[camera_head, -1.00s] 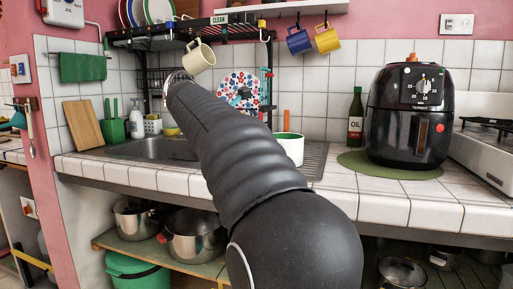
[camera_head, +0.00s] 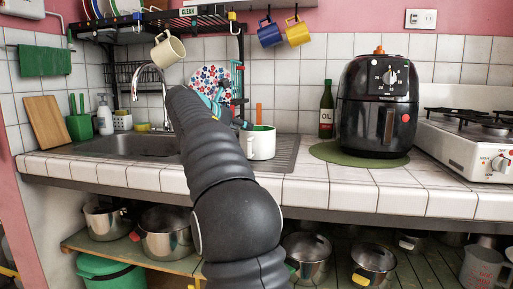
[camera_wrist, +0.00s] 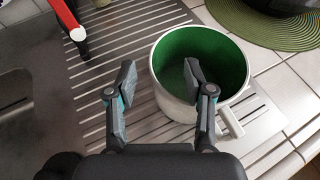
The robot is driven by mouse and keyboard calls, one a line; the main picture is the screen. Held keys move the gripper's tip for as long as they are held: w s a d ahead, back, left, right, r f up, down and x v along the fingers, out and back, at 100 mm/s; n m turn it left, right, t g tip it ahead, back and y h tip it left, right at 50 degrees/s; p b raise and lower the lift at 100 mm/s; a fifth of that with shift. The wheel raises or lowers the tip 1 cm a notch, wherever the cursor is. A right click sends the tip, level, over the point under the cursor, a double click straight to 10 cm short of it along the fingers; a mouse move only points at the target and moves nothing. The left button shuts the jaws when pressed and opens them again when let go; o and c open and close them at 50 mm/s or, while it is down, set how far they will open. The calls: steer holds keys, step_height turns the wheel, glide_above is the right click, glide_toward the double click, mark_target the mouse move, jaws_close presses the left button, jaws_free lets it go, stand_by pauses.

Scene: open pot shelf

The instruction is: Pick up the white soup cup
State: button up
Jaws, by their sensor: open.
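The white soup cup (camera_head: 263,143) has a green inside and stands upright on the ribbed metal drainboard right of the sink. In the wrist view the cup (camera_wrist: 172,98) shows its open green mouth, with its handle toward the lower right. My gripper (camera_wrist: 160,74) is open and empty. Its right finger overlaps the cup's mouth in the picture, and its left finger lies over the drainboard left of the cup. I cannot tell their height over the rim. In the head view my arm hides most of the gripper, which is just left of the cup.
A black air fryer (camera_head: 378,115) on a green mat (camera_head: 335,157) and an oil bottle (camera_head: 326,112) stand right of the cup. The sink (camera_head: 130,146) is left. A cream mug (camera_head: 168,49) hangs above. A red-and-black object (camera_wrist: 70,20) lies by the sink.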

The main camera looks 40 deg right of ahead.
steer(key=shift+x, duration=2.75)
jaws_close()
